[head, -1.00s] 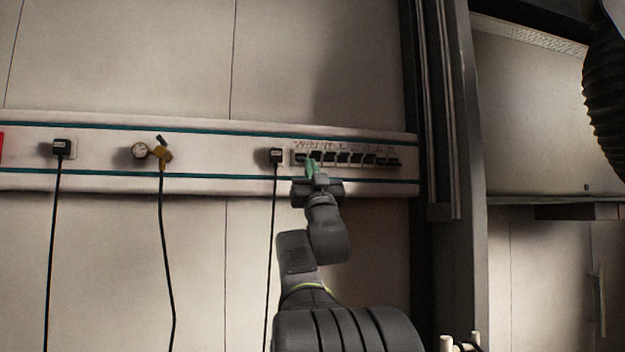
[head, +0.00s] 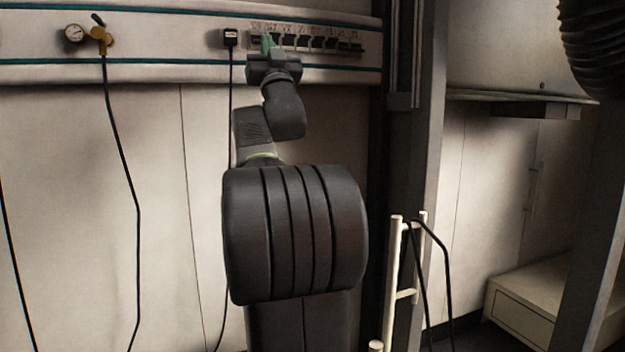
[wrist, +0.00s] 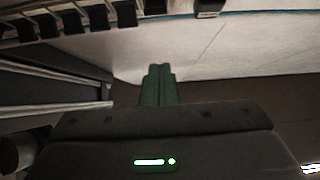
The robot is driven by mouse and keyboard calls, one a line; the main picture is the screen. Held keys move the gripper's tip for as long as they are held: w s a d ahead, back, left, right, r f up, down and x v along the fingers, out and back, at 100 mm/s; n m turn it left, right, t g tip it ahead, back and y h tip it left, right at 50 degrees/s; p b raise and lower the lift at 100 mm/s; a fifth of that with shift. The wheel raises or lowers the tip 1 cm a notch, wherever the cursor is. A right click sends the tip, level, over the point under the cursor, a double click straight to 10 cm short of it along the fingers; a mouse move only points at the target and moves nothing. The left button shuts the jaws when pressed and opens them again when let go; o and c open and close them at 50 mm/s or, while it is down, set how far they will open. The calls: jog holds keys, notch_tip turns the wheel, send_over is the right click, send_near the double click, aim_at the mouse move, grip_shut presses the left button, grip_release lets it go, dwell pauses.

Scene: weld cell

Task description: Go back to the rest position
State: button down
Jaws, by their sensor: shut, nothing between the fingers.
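My gripper (head: 267,45) is at the end of my raised arm, in front of the wall rail in the head view. Its green fingers overlap the left part of a row of black switches (head: 317,43) in that view. In the wrist view my gripper (wrist: 158,70) has its two green fingers together with nothing between them. The switches (wrist: 73,21) show at the upper left there, apart from the fingertips. Whether the fingers touch anything is not clear in the head view, but the wrist view shows a gap.
The wall rail (head: 150,73) carries a black plug (head: 230,38) with a hanging cable and a gauge with a yellow valve (head: 100,34). A dark post (head: 425,150) and a pale rack (head: 392,270) with black cables stand to the right. A pale drawer unit (head: 520,315) is at lower right.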

jog(key=shift+p+x, duration=0.3)
jog(key=shift+x, duration=1.25)
jog(key=shift+s+d+r+h, duration=0.1)
jog(key=shift+d+h, duration=0.05)
jog(key=shift+h, duration=0.15)
